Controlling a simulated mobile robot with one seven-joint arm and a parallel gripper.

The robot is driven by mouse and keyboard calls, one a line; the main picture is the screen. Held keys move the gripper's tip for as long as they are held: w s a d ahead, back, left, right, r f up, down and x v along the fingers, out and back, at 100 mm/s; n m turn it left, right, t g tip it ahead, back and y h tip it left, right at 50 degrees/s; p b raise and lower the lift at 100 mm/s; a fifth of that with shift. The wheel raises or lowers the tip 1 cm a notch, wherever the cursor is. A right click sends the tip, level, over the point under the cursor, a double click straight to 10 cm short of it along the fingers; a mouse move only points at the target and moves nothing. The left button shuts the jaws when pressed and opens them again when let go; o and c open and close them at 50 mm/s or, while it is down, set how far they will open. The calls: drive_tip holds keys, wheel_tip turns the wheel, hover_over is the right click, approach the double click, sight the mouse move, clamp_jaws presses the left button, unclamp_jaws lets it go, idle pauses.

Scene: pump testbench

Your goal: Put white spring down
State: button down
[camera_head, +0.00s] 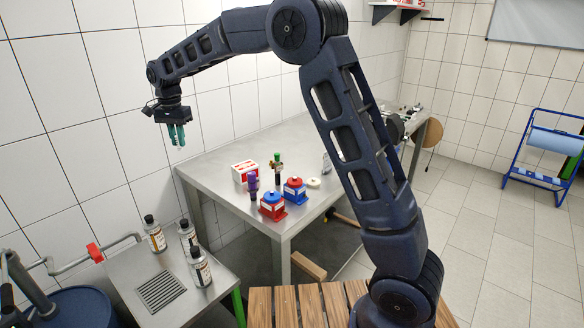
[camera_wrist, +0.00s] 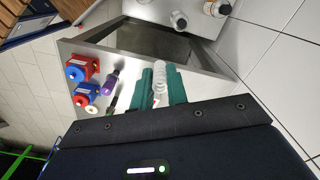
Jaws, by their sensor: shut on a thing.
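My gripper (camera_head: 177,136) has green fingers and is raised in the air at the left, in front of the tiled wall, above the left end of the large metal table (camera_head: 213,172). In the wrist view, my gripper (camera_wrist: 162,84) is shut on a white coiled spring (camera_wrist: 159,72), which sits between the two green fingers. The spring is clear of any surface. In the head view it is too small to make out well.
On the large table stand a red housing with a blue top (camera_head: 271,205), a blue housing with a red top (camera_head: 294,190), a purple-topped tool (camera_head: 252,184) and a red-white box (camera_head: 243,171). Several bottles (camera_head: 155,236) stand on the lower metal table (camera_head: 207,292). The large table's back left is clear.

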drive_tip(key=w+d+m, duration=0.9)
drive_tip(key=w+d, duration=1.2)
drive_tip(key=w, duration=0.1)
drive_tip(key=w+d+m, duration=0.3)
drive_tip(key=w+d, duration=0.1)
drive_tip(key=d, duration=0.6)
drive_tip(key=w+d+m, duration=0.2)
drive_tip(key=w+d, duration=0.3)
drive_tip(key=d, duration=0.4)
wheel_tip(320, 180, down, 25)
drive_tip(key=shift+s+a, duration=0.15)
drive_tip(key=shift+f, duration=0.1)
drive_tip(key=c, duration=1.6)
unclamp_jaws()
drive_tip(key=shift+o, duration=1.1)
